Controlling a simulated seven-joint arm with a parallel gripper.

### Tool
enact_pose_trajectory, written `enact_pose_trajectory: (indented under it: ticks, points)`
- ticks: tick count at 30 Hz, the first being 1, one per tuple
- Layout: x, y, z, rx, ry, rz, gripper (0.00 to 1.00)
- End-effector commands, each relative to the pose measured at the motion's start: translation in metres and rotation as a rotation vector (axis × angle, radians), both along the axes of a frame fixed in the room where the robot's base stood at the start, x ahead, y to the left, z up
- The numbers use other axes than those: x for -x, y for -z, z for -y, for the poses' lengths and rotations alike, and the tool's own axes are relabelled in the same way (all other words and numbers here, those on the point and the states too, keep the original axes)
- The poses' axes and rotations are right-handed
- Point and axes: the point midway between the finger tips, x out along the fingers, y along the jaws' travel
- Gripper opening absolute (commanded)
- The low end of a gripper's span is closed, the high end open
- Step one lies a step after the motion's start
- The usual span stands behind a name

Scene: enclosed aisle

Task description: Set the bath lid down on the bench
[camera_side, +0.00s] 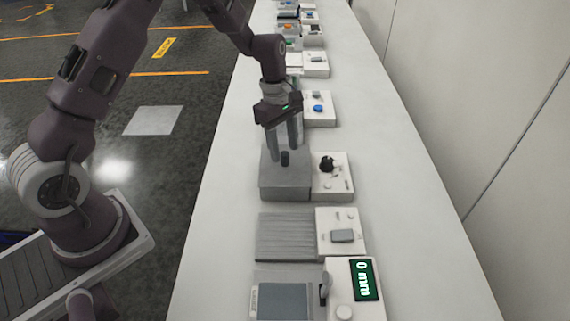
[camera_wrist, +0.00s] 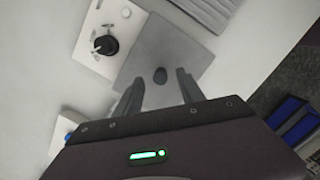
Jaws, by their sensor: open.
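The bath (camera_side: 284,190) is a grey box on the long white bench (camera_side: 225,215). The bath lid (camera_side: 272,163) is a flat grey square on top of the bath, with a short dark knob (camera_side: 285,159) standing up in its middle. In the wrist view the lid (camera_wrist: 170,45) shows from above, and its knob (camera_wrist: 160,75) appears between the fingers. My gripper (camera_side: 286,153) points down over the lid, open and empty, with a finger on each side of the knob. The wrist view also shows the open fingers (camera_wrist: 160,86); I cannot tell whether they touch the lid.
A white control box with a black dial (camera_side: 329,165) stands right beside the bath. A ribbed grey plate (camera_side: 284,237) and a unit with a green "0 mm" display (camera_side: 367,280) are nearer the camera. Several devices line the bench behind. A wall (camera_side: 480,120) runs along the right; the bench's left strip is bare.

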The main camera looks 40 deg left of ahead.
Motion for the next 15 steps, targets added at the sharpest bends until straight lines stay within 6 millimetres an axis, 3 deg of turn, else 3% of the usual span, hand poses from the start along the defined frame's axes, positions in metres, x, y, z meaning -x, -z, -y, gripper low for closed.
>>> enact_pose_trajectory:
  ticks: [4, 11, 15]
  points:
    - [0.001, 0.023, 0.004, 0.0, 0.001, -0.002, 0.46]
    - [0.0, 0.026, 0.005, 0.0, 0.002, 0.0, 0.46]
    - [0.0, 0.025, 0.005, 0.0, 0.002, 0.0, 0.22]
